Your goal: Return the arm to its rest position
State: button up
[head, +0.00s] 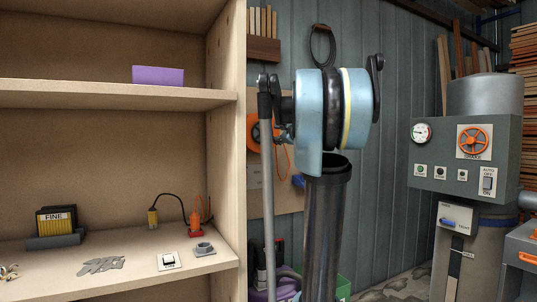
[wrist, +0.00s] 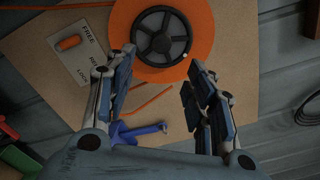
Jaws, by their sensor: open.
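My gripper (wrist: 160,92) shows in the wrist view with its two fingers spread apart and nothing between them. It faces a tan board on the wall with an orange reel (wrist: 205,30) that has a dark hub. In the head view my arm stands in the middle, with blue and black joint housings. The gripper is mostly hidden there behind the arm, at the arm's left side near the orange reel (head: 256,131).
A wooden shelf unit (head: 225,130) stands on the left, close to my arm. Its upper shelf holds a purple block (head: 158,75); its lower shelf holds a FINE box (head: 57,220) and small parts. A grey machine (head: 465,155) stands at right.

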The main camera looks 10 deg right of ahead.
jog(key=s+a+f+n+g, duration=0.45)
jog(key=s+f+n, duration=0.3)
jog(key=f, duration=0.45)
jog(key=s+a+f+n+g, duration=0.3)
jog(key=s+a+f+n, duration=0.25)
jog(key=s+f, duration=0.45)
jog(key=s+d+f+n+g+h, duration=0.2)
jog(key=s+f, duration=0.7)
jog(key=s+d+f+n+g+h, duration=0.1)
jog(key=s+d+f+n+g, duration=0.1)
jog(key=s+f, duration=0.7)
jog(key=s+d+f+n+g+h, duration=0.2)
jog(key=s+f+n+g, duration=0.1)
jog(key=s+f, duration=0.7)
jog(key=shift+d+f+n+h, duration=0.2)
jog(key=shift+d+n+h, duration=0.1)
jog(key=shift+n, duration=0.4)
jog(key=shift+w+g, duration=0.15)
jog(key=shift+g, duration=0.1)
